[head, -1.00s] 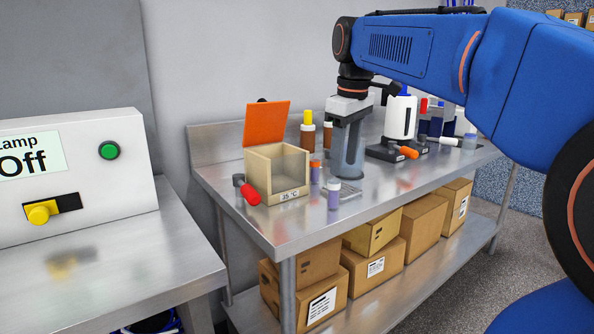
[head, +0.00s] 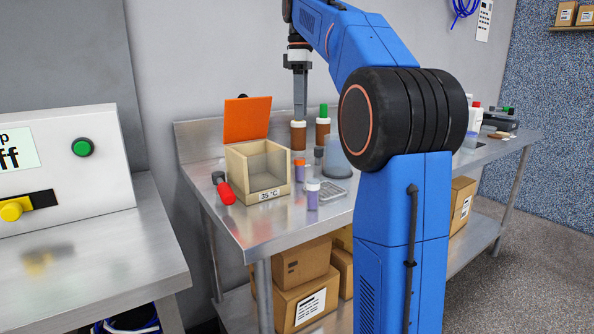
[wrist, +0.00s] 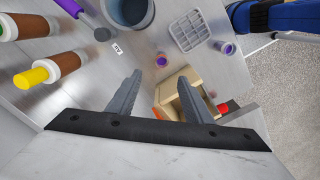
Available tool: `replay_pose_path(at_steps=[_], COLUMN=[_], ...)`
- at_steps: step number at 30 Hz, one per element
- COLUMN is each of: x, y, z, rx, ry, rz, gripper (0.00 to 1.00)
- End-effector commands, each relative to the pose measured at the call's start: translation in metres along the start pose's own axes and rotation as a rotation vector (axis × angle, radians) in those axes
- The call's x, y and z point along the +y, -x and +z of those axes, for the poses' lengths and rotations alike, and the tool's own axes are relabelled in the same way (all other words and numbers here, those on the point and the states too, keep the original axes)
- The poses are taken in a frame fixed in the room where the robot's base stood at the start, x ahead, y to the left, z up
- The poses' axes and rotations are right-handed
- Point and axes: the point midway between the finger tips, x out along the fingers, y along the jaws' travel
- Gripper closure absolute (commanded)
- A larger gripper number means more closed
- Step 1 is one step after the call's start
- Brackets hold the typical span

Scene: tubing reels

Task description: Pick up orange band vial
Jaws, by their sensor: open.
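A small vial with an orange band at its top and a purple body (head: 300,170) stands right of the wooden box (head: 262,193) on the steel bench. In the wrist view it seems to be the small round purple-and-orange top (wrist: 162,61), just beyond the fingertips. A similar purple vial with a white cap (head: 313,194) stands nearer the front; it also shows in the wrist view (wrist: 227,48). My gripper (head: 300,115) is open and empty, pointing down above the bench behind the box. Its spread fingers also show in the wrist view (wrist: 159,76).
The box's orange lid (head: 247,119) stands raised. A red-handled tool (head: 224,189) lies left of it. Brown bottles (wrist: 50,70) crowd the wrist view's left.

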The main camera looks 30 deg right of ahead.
Motion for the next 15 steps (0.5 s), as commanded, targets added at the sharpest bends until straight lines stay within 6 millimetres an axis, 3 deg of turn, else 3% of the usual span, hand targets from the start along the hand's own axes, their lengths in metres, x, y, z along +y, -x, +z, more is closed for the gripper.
replay_pose_path(at_steps=[15], x=[-0.001], y=[-0.087], z=[0.000], rx=[0.000], ry=[-0.001], rz=[-0.001], gripper=[0.54])
